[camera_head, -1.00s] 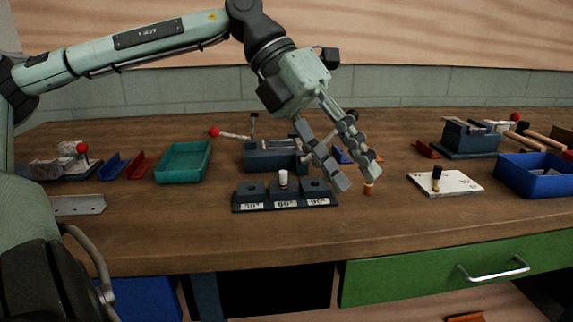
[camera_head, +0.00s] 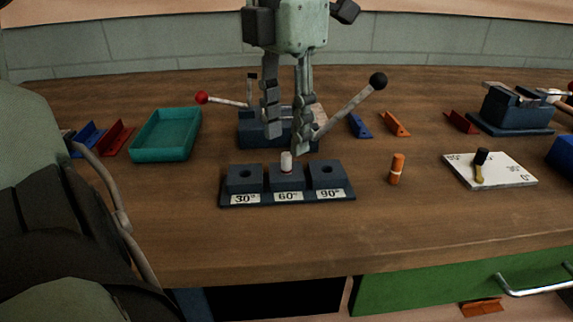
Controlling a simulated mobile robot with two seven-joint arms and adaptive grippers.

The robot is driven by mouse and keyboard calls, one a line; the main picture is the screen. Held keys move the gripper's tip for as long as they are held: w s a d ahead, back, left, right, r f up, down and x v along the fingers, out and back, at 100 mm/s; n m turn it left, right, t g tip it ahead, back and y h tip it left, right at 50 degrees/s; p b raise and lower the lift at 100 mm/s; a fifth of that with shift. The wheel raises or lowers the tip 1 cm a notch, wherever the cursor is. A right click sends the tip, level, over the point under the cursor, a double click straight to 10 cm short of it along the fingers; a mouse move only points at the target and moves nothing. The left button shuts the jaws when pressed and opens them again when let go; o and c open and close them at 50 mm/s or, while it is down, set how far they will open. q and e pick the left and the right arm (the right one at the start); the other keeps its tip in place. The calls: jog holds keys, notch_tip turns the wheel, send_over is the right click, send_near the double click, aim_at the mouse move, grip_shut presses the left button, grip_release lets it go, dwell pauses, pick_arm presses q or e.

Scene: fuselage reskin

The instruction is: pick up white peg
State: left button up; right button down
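The white peg (camera_head: 286,162) stands upright in the middle block, marked 60°, of the dark peg holder (camera_head: 287,199). The blocks marked 30° and 90° have empty holes. My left gripper (camera_head: 286,146) hangs from above, just over and behind the white peg in the picture. Its two fingers are spread apart with nothing between them. I cannot tell exactly how far the fingertips are from the peg. My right gripper is not in view.
A dark vise (camera_head: 250,128) with lever handles stands behind the holder. A teal tray (camera_head: 166,134) is to the left. An orange cylinder (camera_head: 397,169) and a white board (camera_head: 490,170) are to the right. The table front is clear.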

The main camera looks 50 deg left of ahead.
aim_at(286, 154)
pick_arm(q)
jog(key=f, duration=0.3)
jog(key=shift+w+a+f, duration=0.2)
jog(key=shift+w+f, duration=0.05)
jog(key=shift+f, duration=0.1)
grip_shut()
jog(key=shift+r, duration=0.1)
